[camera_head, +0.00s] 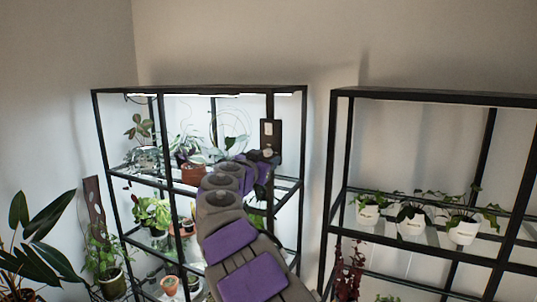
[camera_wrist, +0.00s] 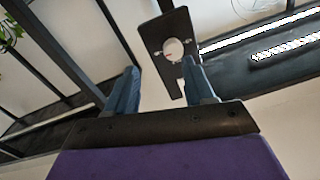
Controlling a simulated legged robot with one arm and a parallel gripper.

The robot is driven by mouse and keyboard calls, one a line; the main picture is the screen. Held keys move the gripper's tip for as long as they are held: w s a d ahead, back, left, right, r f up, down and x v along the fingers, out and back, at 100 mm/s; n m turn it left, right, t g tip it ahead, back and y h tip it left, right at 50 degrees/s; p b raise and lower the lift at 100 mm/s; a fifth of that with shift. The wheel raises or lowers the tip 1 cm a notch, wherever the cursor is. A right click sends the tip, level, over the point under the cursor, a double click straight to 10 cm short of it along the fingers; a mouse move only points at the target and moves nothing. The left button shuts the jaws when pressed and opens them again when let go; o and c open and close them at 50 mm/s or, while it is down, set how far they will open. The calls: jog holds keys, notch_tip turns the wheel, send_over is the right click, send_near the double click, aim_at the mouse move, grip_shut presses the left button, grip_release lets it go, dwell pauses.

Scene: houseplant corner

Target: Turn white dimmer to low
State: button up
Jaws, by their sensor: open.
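The white dimmer (camera_wrist: 173,49) is a round knob on a dark rectangular plate (camera_wrist: 178,23), with small marks around it in the wrist view. In the head view the dimmer (camera_head: 267,153) and its dark plate (camera_head: 271,130) are at the right front post of the lit left shelf. My gripper (camera_wrist: 162,80) is open and empty, with its two blue-grey fingers apart. The knob is beyond the fingertips, nearer the right finger, which overlaps the lower part of the plate in the picture. I see no contact with the knob. In the head view my arm reaches up to the plate and hides the fingers.
The lit left shelf (camera_head: 200,88) holds several potted plants behind my arm. A bright light strip (camera_wrist: 270,36) shows beside the plate. A second black shelf (camera_head: 430,97) with white pots stands at right. A gap of bare wall separates the shelves.

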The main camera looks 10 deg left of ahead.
aim_at(266, 154)
jog(key=w, duration=0.3)
jog(key=w+p, duration=0.1)
jog(key=shift+w+a+f, duration=0.15)
jog(key=shift+w+a, duration=0.1)
jog(key=shift+d, duration=0.45)
jog(key=shift+s+a, duration=0.1)
jog(key=shift+a, duration=0.8)
jog(key=c, duration=0.6)
jog(key=shift+c, duration=0.9)
jog(key=shift+d, duration=0.3)
grip_shut()
